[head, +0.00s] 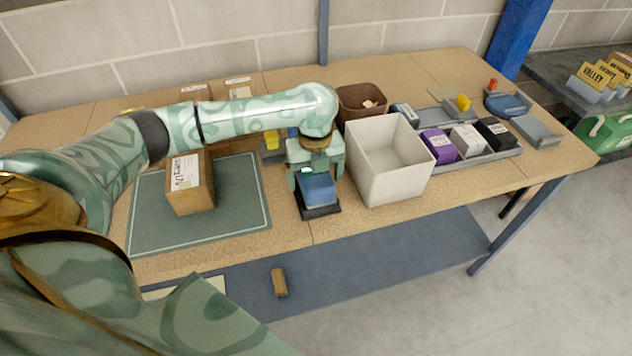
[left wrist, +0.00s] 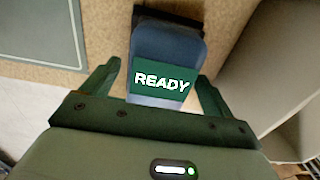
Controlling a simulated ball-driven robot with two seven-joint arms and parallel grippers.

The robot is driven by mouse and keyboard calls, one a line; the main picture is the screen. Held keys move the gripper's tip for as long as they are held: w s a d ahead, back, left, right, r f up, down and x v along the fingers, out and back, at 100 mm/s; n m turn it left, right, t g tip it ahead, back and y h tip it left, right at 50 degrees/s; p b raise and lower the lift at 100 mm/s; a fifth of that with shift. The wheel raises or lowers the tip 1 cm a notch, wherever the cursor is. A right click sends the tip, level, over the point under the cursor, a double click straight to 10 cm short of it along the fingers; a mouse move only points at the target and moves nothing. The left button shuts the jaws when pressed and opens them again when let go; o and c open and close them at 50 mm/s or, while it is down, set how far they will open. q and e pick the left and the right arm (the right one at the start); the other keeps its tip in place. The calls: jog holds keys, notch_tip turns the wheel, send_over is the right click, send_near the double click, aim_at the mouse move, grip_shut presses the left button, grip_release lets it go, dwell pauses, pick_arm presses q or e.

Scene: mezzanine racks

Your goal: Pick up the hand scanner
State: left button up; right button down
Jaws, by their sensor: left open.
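The hand scanner (head: 318,190) is a blue block standing on a dark base on the table, left of the white bin. In the left wrist view the scanner (left wrist: 167,50) is blue with a green panel reading "READY". My left gripper (head: 315,172) is above the scanner, pointing down. In the left wrist view its open fingers (left wrist: 158,85) lie to the left and right of the scanner's near end. I cannot tell whether they touch it. My right gripper is not in view.
The white bin (head: 388,185) stands close on the right of the gripper. A cardboard box (head: 190,185) sits on the green mat (head: 150,235) to the left. A grey tray (head: 505,154) holds purple, white and black boxes. A brown basket (head: 352,110) stands behind.

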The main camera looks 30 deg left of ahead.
pick_arm(q)
jog(key=shift+r, duration=0.1)
jog(key=shift+f+p, duration=0.25)
jog(key=shift+p, duration=0.15)
dwell(0.4)
jog(key=shift+c, duration=0.4)
jog(key=c, duration=1.2)
jog(key=shift+o, duration=0.2)
